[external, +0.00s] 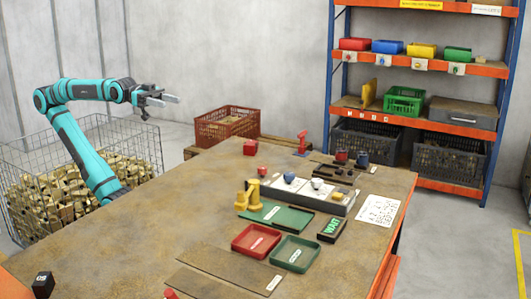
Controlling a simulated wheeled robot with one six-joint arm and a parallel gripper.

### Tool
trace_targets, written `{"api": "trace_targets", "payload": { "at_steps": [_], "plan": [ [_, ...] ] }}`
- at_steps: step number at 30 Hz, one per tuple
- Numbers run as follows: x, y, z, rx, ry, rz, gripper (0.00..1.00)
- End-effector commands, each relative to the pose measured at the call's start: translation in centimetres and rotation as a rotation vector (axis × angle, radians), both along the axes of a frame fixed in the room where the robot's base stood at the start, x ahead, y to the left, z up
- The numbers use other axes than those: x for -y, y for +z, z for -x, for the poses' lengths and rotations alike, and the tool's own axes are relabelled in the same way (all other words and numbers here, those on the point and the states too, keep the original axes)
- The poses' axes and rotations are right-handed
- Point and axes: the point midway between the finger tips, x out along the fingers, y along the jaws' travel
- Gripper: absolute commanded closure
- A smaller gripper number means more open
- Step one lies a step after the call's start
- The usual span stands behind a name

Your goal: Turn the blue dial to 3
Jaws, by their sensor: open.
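A grey box with a pale top (310,192) sits on the workbench near its right middle. A small blue knob (289,178), which looks like the blue dial, is on its top. Its pointer and any numbers are too small to read. A white knob (317,184) is to its right, and a red one (262,171) is at the left end.
Yellow parts (249,196) stand close left of the box. A green tray (294,254), a red tray (256,241) and a dark display (332,230) lie in front. A red clamp-like tool (302,143) stands behind. The bench's left middle is clear.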

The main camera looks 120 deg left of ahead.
Motion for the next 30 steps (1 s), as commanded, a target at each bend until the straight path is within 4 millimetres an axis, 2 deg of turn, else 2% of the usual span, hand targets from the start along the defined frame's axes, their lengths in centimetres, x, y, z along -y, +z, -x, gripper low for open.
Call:
{"api": "trace_targets", "payload": {
  "at_steps": [6,15,22,30],
  "plan": [
    [-0.5,2.1,-4.8,-0.152,0.035,0.143,0.49],
    [-1.3,4.0,-12.0,-0.382,0.131,0.367,0.49],
    [-2.2,4.7,-17.4,-0.547,0.242,0.531,0.49],
    [-3.3,4.7,-23.5,-0.729,0.408,0.710,0.49]
  ]
}}
